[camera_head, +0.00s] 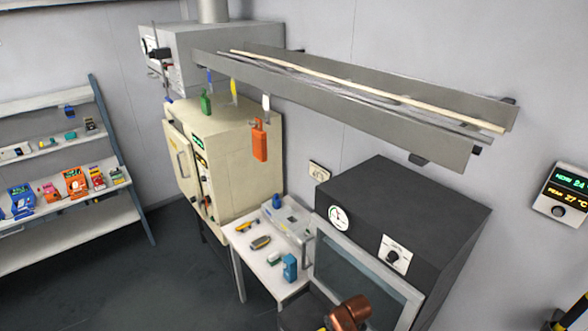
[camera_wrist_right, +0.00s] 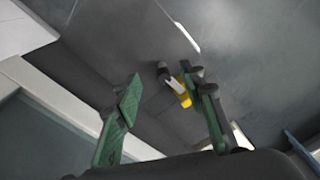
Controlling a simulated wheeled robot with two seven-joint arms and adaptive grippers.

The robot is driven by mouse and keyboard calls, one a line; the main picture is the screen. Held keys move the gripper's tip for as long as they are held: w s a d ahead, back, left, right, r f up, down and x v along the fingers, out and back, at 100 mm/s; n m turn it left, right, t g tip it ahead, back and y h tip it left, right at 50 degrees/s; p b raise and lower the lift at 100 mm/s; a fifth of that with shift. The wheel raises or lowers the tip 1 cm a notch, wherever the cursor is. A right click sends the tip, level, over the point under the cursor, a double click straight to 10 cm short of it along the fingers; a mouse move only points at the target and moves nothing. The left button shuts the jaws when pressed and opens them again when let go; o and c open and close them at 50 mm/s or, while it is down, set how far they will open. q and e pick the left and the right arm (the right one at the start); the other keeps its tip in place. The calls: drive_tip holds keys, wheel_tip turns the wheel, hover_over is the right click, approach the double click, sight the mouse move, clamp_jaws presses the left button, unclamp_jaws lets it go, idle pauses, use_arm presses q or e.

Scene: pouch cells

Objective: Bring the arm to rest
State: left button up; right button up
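My right gripper (camera_wrist_right: 165,84) shows in the right wrist view, with its two green fingers spread apart. No held object shows between the fingers. A small yellow, white and black item (camera_wrist_right: 179,90) appears between them in the picture, seemingly farther off; I cannot tell what it is. My left gripper is in neither view. In the head view only a brown rounded part (camera_head: 348,312), probably of my arm, shows at the bottom edge, in front of the dark oven's glass door.
A dark oven (camera_head: 440,205) with a glass door (camera_head: 362,272) stands at the right. A small white table (camera_head: 242,240) holds several small items. A beige cabinet (camera_head: 236,150) stands behind it. A rail (camera_head: 340,95) with hanging tags crosses above. A shelf (camera_head: 70,225) is at left; floor between is clear.

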drive_tip(key=s+d+m+t, duration=0.1)
drive_tip(key=s+d, duration=0.3)
drive_tip(key=s, duration=0.3)
drive_tip(key=s+d+t, duration=0.1)
drive_tip(key=s+d, duration=0.2)
drive_tip(key=s, duration=0.5)
drive_tip(key=s+d+r+m+t+h, duration=0.1)
drive_tip(key=s+d+r, duration=0.35)
drive_tip(key=s, duration=0.25)
drive_tip(key=s+d+r+h, duration=0.1)
drive_tip(key=s+d+r, duration=0.3)
drive_tip(key=s+d, duration=0.3)
wheel_tip(320, 180, down, 41)
drive_tip(key=s+a+g+y+b, duration=0.1)
drive_tip(key=s+a+b, duration=0.15)
drive_tip(key=b, duration=0.95)
drive_tip(key=s+f+b, duration=0.3)
drive_tip(key=s+f, duration=0.3)
drive_tip(key=f, duration=0.3)
drive_tip(key=s+f+g+b, duration=0.1)
drive_tip(key=s+f+b, duration=0.2)
drive_tip(key=s+f, duration=0.4)
drive_tip(key=s+f+n+b, duration=0.1)
drive_tip(key=s+f+b, duration=0.3)
drive_tip(key=f, duration=0.9)
drive_tip(key=shift+s+a+g, duration=0.25)
drive_tip(key=shift+s+g, duration=0.05)
drive_tip(key=shift+s, duration=0.85)
